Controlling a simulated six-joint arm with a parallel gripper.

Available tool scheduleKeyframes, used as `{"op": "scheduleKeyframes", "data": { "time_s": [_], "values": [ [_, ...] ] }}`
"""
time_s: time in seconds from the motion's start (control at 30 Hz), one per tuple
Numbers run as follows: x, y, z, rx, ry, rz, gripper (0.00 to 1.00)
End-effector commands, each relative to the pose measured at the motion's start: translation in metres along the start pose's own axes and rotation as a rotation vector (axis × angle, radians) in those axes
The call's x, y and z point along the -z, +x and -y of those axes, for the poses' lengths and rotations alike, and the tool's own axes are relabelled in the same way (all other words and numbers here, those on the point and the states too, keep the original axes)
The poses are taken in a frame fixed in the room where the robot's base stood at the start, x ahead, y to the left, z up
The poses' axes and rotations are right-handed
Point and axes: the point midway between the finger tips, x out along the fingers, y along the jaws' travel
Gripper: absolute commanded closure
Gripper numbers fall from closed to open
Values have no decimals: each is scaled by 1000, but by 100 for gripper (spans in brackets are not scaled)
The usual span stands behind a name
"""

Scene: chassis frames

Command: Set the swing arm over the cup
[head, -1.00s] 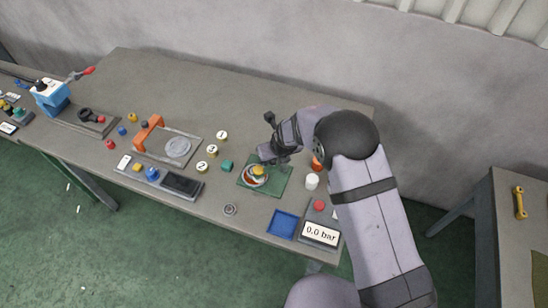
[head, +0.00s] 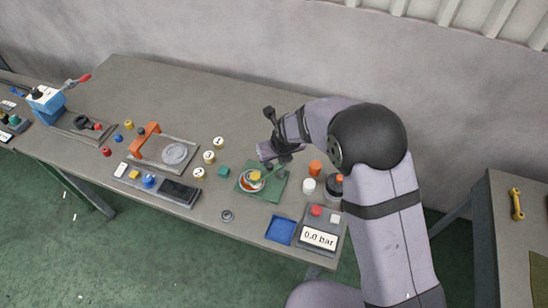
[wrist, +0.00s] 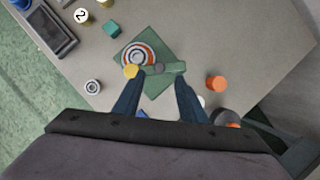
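A green plate (head: 268,192) on the bench carries a round cup (head: 246,184) with orange and white rings, also visible in the wrist view (wrist: 138,50). Contact cannot be told.
An orange cylinder (head: 315,167), a white cylinder (head: 308,185) and a gauge box (head: 319,237) stand right of the plate. A blue tray (head: 281,230) lies near the front edge. A teal block (head: 223,171) and numbered discs are on the left. The bench behind is clear.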

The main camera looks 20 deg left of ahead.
Motion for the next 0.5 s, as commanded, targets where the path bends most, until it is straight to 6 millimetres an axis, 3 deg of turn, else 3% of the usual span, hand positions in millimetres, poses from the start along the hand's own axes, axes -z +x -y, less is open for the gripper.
{"op": "scheduleKeyframes", "data": {
  "time_s": [0.03,0.13,0.17,0.33,0.43,0.5],
  "values": [
    [0,0,0,0,0,0,74],
    [2,4,3,2,6,0,98],
    [3,7,6,4,9,0,100],
    [-2,14,31,24,49,40,100],
    [-16,8,55,45,83,100,100],
    [-12,3,73,62,112,124,100]
  ]
}}
